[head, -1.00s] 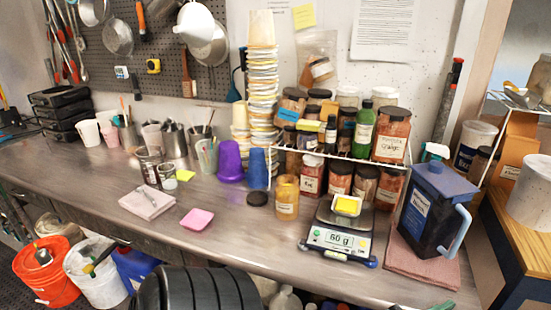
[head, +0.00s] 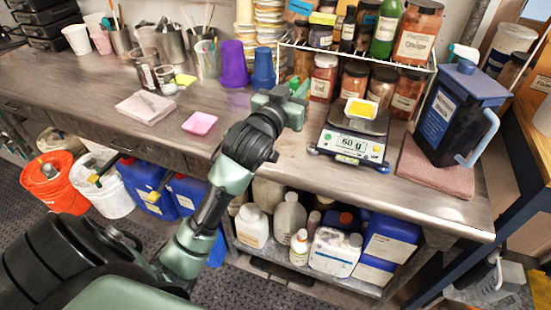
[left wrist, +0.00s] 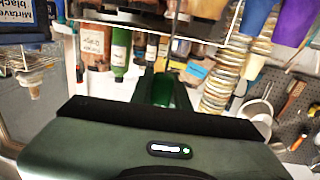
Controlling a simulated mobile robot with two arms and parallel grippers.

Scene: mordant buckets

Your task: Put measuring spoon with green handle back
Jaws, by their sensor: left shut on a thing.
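My left gripper (head: 296,92) is over the bench, left of the scale, with its jaws shut. A bright green piece shows at its tips, which looks like the green handle of the measuring spoon (head: 302,89). The spoon's bowl is hidden. In the left wrist view, a dark green shape (left wrist: 163,92) stands out beyond the gripper body; I cannot tell whether it is handle or finger. The open amber jar seen earlier is hidden behind the gripper. A scale (head: 349,143) reads 60 g and bears a yellow weighing dish (head: 361,108). My right gripper is not in view.
A wire rack of labelled jars (head: 415,30) stands behind the scale. A dark blue jug (head: 452,110) stands on a pink cloth (head: 436,166) at right. Purple and blue cups (head: 234,62) are left of the gripper.

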